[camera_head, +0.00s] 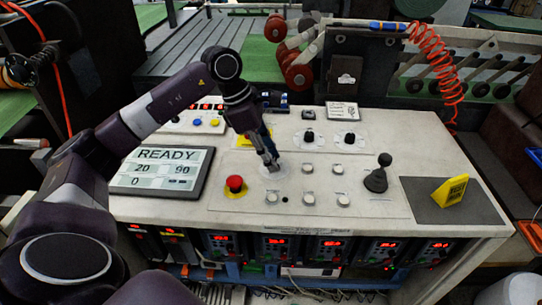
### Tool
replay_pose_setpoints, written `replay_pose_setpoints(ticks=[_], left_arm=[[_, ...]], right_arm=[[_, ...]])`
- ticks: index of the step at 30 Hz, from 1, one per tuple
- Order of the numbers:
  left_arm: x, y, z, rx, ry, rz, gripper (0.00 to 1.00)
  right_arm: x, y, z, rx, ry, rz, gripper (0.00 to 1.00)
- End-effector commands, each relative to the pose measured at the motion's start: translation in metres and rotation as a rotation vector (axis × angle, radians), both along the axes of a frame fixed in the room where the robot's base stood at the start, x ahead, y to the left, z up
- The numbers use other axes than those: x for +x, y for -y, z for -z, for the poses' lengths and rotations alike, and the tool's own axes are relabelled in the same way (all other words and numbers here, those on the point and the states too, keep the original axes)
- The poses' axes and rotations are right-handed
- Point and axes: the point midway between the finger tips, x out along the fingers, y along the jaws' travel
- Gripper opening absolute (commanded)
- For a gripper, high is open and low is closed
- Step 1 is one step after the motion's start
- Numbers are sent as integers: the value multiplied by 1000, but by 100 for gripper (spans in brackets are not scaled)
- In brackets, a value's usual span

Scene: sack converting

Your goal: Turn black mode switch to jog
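My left gripper (271,164) points down at the console top (400,140), over a pale round dial plate (264,173). Its fingertips are close together at the plate's middle and hide whatever knob sits there. I cannot tell whether they are closed on it. My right gripper is not in view.
A red mushroom button (235,183) on a yellow base is just left of the gripper. A display (162,170) reads READY, 20, 90, 0.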

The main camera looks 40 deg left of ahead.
Motion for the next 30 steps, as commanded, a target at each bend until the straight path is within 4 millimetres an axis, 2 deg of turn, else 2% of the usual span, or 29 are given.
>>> replay_pose_setpoints(ticks=[1, 3, 14, 17, 24, 30], left_arm=[[0, 0, -1, 0, 1, 0, 36], [0, 0, 0, 0, 0, -1, 44], [-1, -2, -5, 0, 0, -1, 44], [-3, -6, -17, 1, 2, -2, 44], [-13, -23, -64, 0, 6, -2, 44], [-20, -34, -96, 0, 2, -2, 44]], right_arm=[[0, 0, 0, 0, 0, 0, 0], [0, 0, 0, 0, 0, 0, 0], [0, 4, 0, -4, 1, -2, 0], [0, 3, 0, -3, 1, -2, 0], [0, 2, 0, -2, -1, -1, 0], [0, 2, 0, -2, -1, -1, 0]])
